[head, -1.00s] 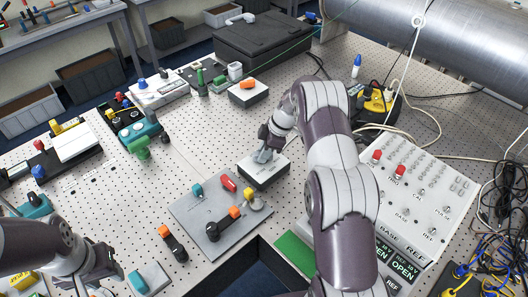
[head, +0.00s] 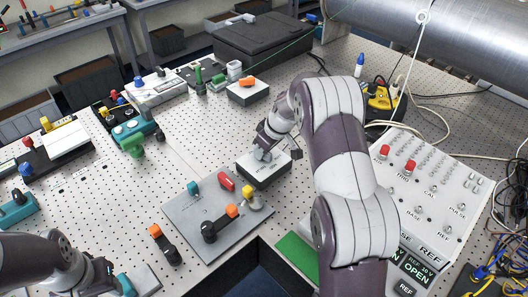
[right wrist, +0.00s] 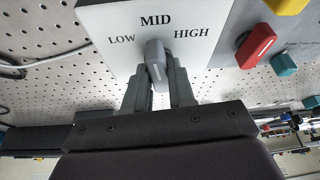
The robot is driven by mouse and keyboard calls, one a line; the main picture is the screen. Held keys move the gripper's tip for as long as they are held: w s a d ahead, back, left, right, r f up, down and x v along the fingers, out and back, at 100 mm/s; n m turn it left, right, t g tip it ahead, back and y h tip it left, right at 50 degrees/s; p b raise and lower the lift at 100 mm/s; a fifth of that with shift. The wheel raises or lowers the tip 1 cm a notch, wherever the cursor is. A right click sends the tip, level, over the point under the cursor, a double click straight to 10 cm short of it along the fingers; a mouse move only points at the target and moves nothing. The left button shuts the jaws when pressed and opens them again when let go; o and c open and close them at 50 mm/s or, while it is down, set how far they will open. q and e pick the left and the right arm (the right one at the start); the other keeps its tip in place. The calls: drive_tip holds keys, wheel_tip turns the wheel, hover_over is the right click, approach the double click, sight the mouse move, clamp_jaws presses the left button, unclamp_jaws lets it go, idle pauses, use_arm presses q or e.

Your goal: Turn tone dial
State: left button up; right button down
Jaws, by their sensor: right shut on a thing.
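The tone dial is a grey knob (right wrist: 155,58) on a white-topped box marked LOW, MID and HIGH; the box (head: 266,174) stands mid-table in the head view. In the right wrist view the knob's far end is towards MID. My right gripper (right wrist: 158,84) is shut on the knob, one finger on each side; in the head view it (head: 263,155) is above the box, with the knob mostly hidden. My left gripper (head: 112,277) is at the lower left beside a teal part, and its jaws are not clear.
A grey plate (head: 185,220) with coloured knobs and handles lies just left of the box. A white control panel (head: 430,190) stands to the right, partly behind my right arm. A black-based box with an orange knob (head: 248,90) stands behind.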

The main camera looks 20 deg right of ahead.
drive_tip(key=shift+w+r+m, duration=0.15)
drive_tip(key=shift+r+m, duration=0.15)
drive_tip(key=shift+m, duration=0.3)
drive_tip(key=shift+h, duration=0.3)
drive_tip(key=c, duration=1)
unclamp_jaws()
drive_tip(key=shift+o, duration=0.2)
drive_tip(key=shift+f, duration=0.1)
drive_tip(key=b+v, duration=0.2)
drive_tip(key=v, duration=1.1)
drive_tip(key=shift+s+f, duration=0.15)
drive_tip(key=shift+s, duration=0.1)
